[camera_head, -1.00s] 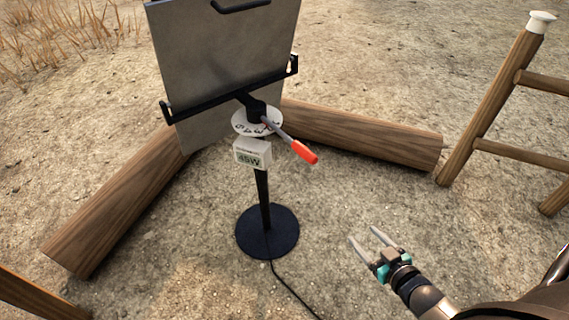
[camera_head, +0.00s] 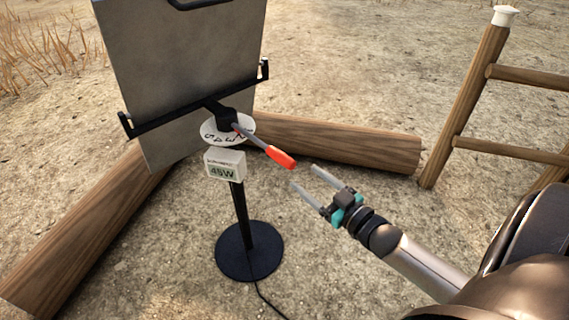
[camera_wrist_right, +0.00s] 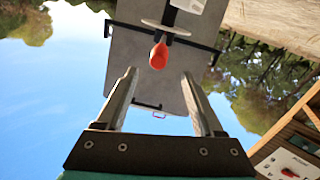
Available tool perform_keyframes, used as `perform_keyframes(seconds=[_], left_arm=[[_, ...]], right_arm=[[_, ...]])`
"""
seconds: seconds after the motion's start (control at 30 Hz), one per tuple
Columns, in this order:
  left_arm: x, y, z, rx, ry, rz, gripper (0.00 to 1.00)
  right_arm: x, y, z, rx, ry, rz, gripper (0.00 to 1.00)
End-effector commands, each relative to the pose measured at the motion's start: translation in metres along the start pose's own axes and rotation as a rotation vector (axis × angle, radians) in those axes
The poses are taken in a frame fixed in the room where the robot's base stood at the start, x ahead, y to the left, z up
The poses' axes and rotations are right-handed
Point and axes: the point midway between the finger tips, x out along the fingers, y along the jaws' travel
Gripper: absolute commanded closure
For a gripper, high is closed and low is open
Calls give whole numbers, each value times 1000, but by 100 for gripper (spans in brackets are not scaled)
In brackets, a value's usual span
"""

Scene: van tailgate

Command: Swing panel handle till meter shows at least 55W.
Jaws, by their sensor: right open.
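The grey panel (camera_head: 185,75) stands tilted in a black bracket on a post with a round black base (camera_head: 249,252). Its handle, a grey rod with a red grip (camera_head: 281,157), points toward the lower right. The meter (camera_head: 225,165) below the marked white disc (camera_head: 228,131) reads 45W. My right gripper (camera_head: 302,178) is open and empty, just right of and below the red grip, apart from it. In the right wrist view the red grip (camera_wrist_right: 159,55) lies ahead, between the lines of the open fingers (camera_wrist_right: 158,90). My left gripper is not in view.
Wooden logs lie on the ground behind the post, one to the left (camera_head: 75,235) and one to the right (camera_head: 340,142). A wooden ladder-like frame (camera_head: 465,110) stands at the right. A cable (camera_head: 268,296) runs from the base toward the front. The ground around the base is clear.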

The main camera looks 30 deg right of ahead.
Motion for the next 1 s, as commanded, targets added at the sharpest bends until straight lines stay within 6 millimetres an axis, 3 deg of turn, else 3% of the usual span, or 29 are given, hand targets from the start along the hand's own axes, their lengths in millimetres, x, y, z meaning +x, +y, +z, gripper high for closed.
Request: perform_keyframes(seconds=[0.6, 1.0], left_arm=[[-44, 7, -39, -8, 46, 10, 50], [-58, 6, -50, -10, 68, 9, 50]], right_arm=[[76, 0, 1, 0, 2, 1, 31], [94, 0, 1, 0, -2, 1, 31]])
